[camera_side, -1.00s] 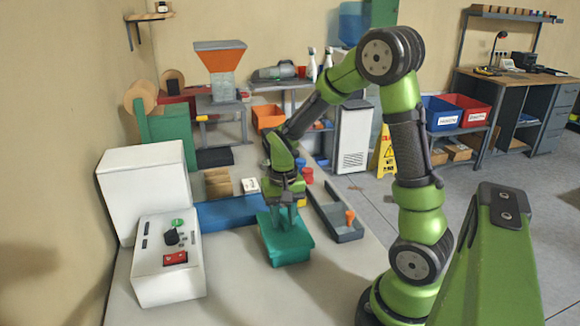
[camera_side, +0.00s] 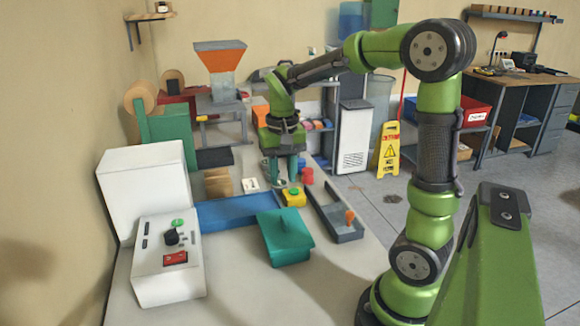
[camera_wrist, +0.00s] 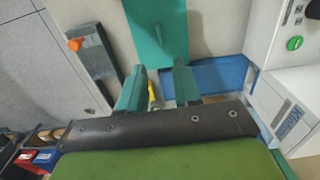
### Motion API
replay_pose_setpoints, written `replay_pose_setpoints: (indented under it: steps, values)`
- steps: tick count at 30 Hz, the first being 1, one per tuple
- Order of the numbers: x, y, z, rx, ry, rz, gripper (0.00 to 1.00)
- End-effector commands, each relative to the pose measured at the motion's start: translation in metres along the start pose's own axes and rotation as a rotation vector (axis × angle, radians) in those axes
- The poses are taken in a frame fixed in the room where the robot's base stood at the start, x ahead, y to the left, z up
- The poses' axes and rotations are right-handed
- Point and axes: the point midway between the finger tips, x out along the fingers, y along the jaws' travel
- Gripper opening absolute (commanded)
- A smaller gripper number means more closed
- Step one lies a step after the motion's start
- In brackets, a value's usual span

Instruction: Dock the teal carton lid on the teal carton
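The teal carton (camera_side: 289,256) stands on the pale table in the side view. The teal carton lid (camera_side: 283,226) lies on top of it, with a small raised grip in its middle; I cannot tell whether it is seated all round. The lid also shows in the wrist view (camera_wrist: 160,38), at the top edge. My gripper (camera_side: 281,178) is clear of the lid, farther back and higher, near a yellow block. In the wrist view my gripper (camera_wrist: 160,75) has its two teal fingers apart with nothing held between them.
A yellow block (camera_side: 294,198) and a red cup (camera_side: 307,176) are close to my gripper. A grey tray (camera_side: 345,236) with an orange piece lies right of the carton. A blue strip (camera_side: 225,212) is to its left, and a white control box (camera_side: 168,272) farther left.

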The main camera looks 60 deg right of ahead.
Motion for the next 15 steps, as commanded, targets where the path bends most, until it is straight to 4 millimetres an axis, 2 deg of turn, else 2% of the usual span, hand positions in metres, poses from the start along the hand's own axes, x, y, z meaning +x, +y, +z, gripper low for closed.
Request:
replay_pose_setpoints:
  steps: [4, 7, 15]
  values:
    - [-0.012, -0.003, 0.006, -0.017, 0.014, -0.018, 0.33]
    - [-0.023, -0.011, 0.025, -0.071, 0.061, -0.079, 0.33]
    - [-0.049, -0.036, 0.112, -0.303, 0.288, -0.345, 0.33]
